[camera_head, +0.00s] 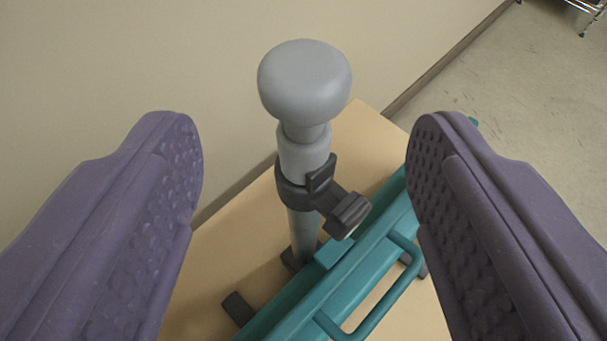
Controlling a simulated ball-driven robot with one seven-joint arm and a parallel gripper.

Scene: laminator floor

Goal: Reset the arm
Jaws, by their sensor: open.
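My gripper (305,170) is open, with its two purple, dimpled fingers at the left and right of the view. Nothing is held between them. Beyond the gap stands a grey post with a rounded grey knob (304,80) on top. A black clamp with a small side knob (347,213) sits around the post below the grey knob. The post's lower end is by a teal device (345,270) with a teal handle. The right finger hides part of the teal device.
The teal device and post stand on a light wooden tabletop (225,260). A beige wall (120,60) rises behind and to the left. Grey floor (520,90) shows at the upper right, with part of a metal rack at the corner.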

